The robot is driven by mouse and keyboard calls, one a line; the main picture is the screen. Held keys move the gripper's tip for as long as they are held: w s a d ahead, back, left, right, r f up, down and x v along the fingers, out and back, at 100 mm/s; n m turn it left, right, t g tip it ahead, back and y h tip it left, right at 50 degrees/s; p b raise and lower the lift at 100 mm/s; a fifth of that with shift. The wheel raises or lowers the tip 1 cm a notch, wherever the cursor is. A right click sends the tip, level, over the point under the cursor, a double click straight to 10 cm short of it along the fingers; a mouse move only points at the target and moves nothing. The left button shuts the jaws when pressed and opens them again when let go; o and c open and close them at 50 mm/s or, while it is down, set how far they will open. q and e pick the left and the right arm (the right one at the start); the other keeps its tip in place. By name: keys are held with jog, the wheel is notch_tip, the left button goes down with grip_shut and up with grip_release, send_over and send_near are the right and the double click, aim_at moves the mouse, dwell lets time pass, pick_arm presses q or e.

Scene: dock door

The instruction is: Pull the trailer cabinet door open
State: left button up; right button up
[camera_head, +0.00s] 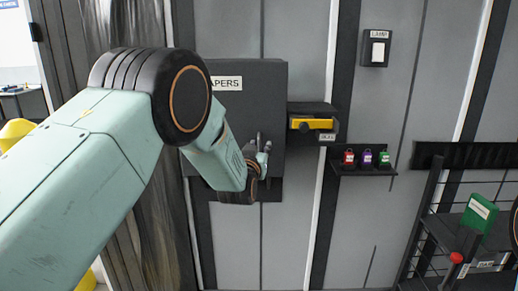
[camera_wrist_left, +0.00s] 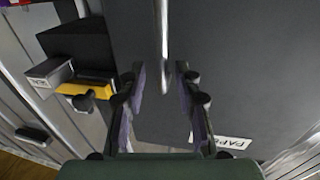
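The trailer cabinet (camera_head: 262,85) is a dark grey box on the wall with a label reading "...APERS", partly hidden behind my left arm. Its dark front, the door (camera_wrist_left: 245,75), fills much of the left wrist view and looks shut. A thin metal handle bar (camera_wrist_left: 164,45) stands on it. My left gripper (camera_head: 263,150) is at the cabinet's lower right part. In the left wrist view my gripper (camera_wrist_left: 161,75) has its two fingers apart, one on each side of the bar's end, with gaps showing. I cannot tell how deep the bar sits between them. My right gripper is not in view.
A dark holder with a yellow item (camera_head: 312,124) sits just right of the cabinet. A small shelf (camera_head: 364,171) holds red, purple and green items. A lamp switch (camera_head: 376,48) is higher up. A rack with a green box (camera_head: 479,214) stands at the right.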

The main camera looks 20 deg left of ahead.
pick_arm(q)
jog(key=shift+w+a+f, duration=0.25)
jog(key=shift+w+f, duration=0.7)
jog(key=shift+w, duration=0.2)
jog(key=shift+c, duration=0.6)
jog(key=shift+s+d+r, duration=0.15)
jog(key=shift+s+r, duration=0.5)
jog(key=shift+s, duration=0.15)
jog(key=c, duration=0.5)
grip_shut()
jog(key=shift+w+f, duration=0.25)
jog(key=shift+w, duration=0.05)
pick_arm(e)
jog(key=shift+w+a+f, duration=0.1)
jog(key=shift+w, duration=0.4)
pick_arm(q)
jog(key=shift+f, duration=0.15)
